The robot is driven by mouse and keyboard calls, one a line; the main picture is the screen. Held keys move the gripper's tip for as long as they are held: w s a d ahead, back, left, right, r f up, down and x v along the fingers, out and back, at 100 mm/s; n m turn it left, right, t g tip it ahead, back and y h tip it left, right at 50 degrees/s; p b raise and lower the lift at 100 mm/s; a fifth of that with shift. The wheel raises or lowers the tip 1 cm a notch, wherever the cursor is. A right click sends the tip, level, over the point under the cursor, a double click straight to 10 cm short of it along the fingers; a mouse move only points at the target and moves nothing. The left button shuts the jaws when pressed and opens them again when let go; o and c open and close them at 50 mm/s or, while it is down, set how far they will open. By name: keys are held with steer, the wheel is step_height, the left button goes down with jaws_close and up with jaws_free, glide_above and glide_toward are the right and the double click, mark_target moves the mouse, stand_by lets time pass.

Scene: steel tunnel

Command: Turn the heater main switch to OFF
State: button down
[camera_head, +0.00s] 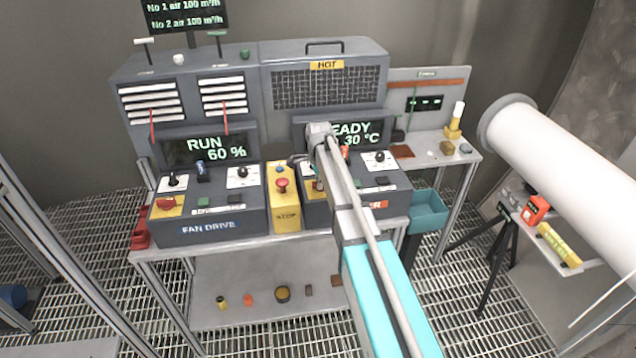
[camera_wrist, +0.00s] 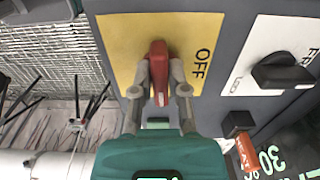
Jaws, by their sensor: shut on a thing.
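The heater main switch has a red handle (camera_wrist: 159,72) on a yellow plate (camera_wrist: 120,50), seen in the wrist view. My gripper (camera_wrist: 160,82) is shut on the handle, one finger on each side. The word OFF is printed on the plate to the right of the handle. The handle lies upright in the picture, alongside the word rather than pointing at it. The heater display (camera_head: 356,134) reads READY and 30 °C.
A black knob (camera_wrist: 283,70) on a white plate and a small black part (camera_wrist: 237,122) with an orange tag are close right. The fan drive console (camera_head: 205,225) and a yellow stop box (camera_head: 285,215) stand left of my arm. A white pipe (camera_head: 570,165) crosses at right.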

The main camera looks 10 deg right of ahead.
steer(key=n, duration=0.4)
steer(key=shift+s+n, duration=0.1)
steer(key=shift+n, duration=0.3)
steer(key=n, duration=0.4)
steer(key=shift+s+d+n, duration=0.1)
steer(key=shift+d+n, duration=0.05)
steer(key=shift+n, duration=0.15)
steer(key=n, duration=0.4)
steer(key=shift+d, duration=0.1)
steer(key=shift+d+n, duration=0.1)
steer(key=shift+n, duration=2)
steer(key=c, duration=0.6)
jaws_free()
steer(key=shift+c, duration=0.2)
